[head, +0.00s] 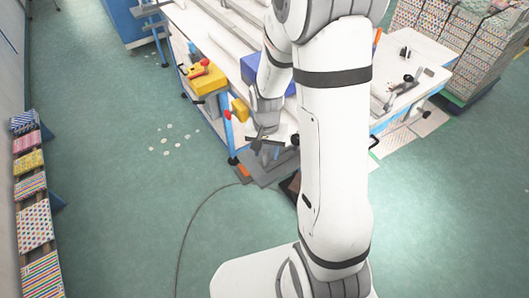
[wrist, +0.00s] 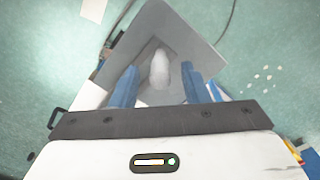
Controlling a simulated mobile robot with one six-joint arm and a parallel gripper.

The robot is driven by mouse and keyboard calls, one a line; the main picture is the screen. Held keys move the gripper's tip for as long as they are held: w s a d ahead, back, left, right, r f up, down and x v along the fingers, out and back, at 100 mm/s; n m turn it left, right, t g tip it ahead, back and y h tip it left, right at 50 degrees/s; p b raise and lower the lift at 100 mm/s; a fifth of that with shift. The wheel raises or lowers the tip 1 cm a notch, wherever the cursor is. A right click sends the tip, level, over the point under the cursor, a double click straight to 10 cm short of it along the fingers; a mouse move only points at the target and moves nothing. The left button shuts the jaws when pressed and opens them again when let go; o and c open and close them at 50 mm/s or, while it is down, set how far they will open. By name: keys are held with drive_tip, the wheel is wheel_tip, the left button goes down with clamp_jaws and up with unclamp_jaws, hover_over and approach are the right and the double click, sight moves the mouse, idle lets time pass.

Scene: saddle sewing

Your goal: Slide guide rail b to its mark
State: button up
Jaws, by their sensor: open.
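My gripper (head: 264,146) hangs at the near end of the white workbench (head: 205,22), partly behind my arm. In the wrist view its two blue fingers (wrist: 158,72) stand apart with nothing visibly clamped. Between and beyond them a pale rounded lump (wrist: 160,68) shows over a grey plate (wrist: 178,25); I cannot tell whether the fingers touch it. A slim grey rail-like part (head: 391,101) lies on the right part of the bench. I cannot tell which piece is guide rail b, and I see no clear mark. My arm hides the middle of the bench.
A yellow box with a red part (head: 207,80) is fixed at the bench's left side. A blue box (head: 254,69) is partly behind my arm. Grey plates (head: 268,172) are low by the bench. A dark cable (head: 193,215) curves over the green floor. The floor at left is mostly free.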

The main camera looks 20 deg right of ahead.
drive_tip(key=shift+f, duration=1.1)
drive_tip(key=shift+c, duration=0.5)
clamp_jaws()
